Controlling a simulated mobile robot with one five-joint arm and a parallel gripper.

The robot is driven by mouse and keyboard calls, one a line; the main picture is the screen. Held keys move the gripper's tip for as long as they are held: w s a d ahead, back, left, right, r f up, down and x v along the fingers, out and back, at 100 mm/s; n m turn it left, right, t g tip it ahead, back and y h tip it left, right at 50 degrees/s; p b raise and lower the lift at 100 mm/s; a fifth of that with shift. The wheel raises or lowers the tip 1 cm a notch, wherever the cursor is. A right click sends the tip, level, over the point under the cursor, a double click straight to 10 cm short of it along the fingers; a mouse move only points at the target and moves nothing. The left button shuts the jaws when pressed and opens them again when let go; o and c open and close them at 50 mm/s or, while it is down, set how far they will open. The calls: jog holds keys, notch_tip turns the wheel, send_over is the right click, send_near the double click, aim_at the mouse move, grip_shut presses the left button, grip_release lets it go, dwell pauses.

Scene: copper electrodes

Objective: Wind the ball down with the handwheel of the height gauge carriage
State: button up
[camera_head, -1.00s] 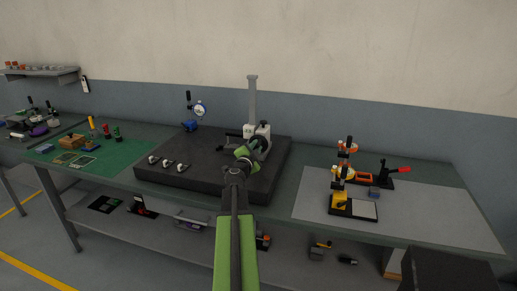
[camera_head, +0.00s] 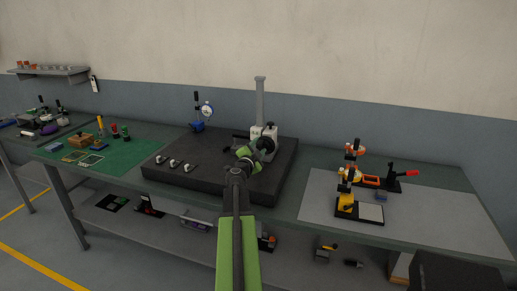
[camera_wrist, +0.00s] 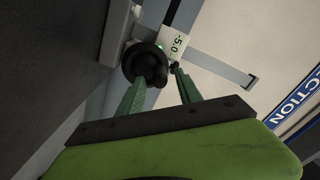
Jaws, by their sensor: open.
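The height gauge stands on the dark surface plate (camera_head: 215,180), with a pale upright column (camera_head: 260,100) and a white carriage (camera_head: 256,132) low on it. In the wrist view the carriage's small display (camera_wrist: 178,42) reads -5.0. The dark round handwheel (camera_wrist: 136,57) faces my gripper, with a dark knob in front of it. My gripper (camera_wrist: 160,72) is open, its two green fingertips at the handwheel, one on either side of the knob. I cannot tell whether they touch it. In the head view my gripper (camera_head: 249,155) partly covers the carriage. The ball cannot be made out.
Several small silver-and-black pieces (camera_head: 175,163) sit on the plate's left part. A dial gauge on a blue base (camera_head: 198,127) stands behind them. A green mat (camera_head: 125,154) lies left. An orange-and-black device (camera_head: 350,180) stands right on a grey mat (camera_head: 430,220).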

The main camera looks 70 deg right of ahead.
jog(key=a, duration=0.6)
jog(key=shift+s, duration=0.25)
